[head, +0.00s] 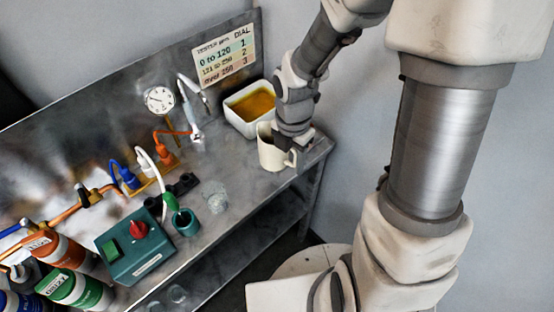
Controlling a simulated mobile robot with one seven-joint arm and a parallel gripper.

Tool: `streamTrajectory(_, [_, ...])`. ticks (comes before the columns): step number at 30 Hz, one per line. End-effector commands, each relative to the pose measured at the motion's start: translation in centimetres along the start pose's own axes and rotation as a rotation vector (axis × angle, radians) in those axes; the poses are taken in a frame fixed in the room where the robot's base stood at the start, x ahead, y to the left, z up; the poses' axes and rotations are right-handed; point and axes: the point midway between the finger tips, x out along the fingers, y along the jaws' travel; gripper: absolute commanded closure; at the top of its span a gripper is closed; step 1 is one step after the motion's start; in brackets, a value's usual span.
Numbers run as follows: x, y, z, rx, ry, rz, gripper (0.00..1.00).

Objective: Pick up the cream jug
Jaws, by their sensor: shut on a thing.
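The cream jug (270,153) stands upright at the right end of the metal bench, its handle towards the lower right. My gripper (291,142) is at the jug's right upper side and is shut on it. The fingertips are mostly hidden by the gripper body and the jug. I cannot tell whether the jug's base touches the bench.
A white tub with amber liquid (229,108) sits just behind the jug. A tap (194,130), a gauge (159,99) and a teal box with a red dial (134,247) stand to the left. A glass (214,196) and a teal cup (185,223) are nearer. The bench edge (318,158) is close on the right.

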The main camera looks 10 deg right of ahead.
Motion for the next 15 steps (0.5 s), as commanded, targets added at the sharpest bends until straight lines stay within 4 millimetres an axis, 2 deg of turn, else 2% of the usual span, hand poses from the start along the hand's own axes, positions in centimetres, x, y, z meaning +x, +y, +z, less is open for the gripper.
streamTrajectory(6, [-1.2,-1.6,1.0,0.002,-0.002,0.001,1.0])
streamTrajectory(15, [-2.1,-3.0,1.8,0.001,-0.001,0.001,1.0])
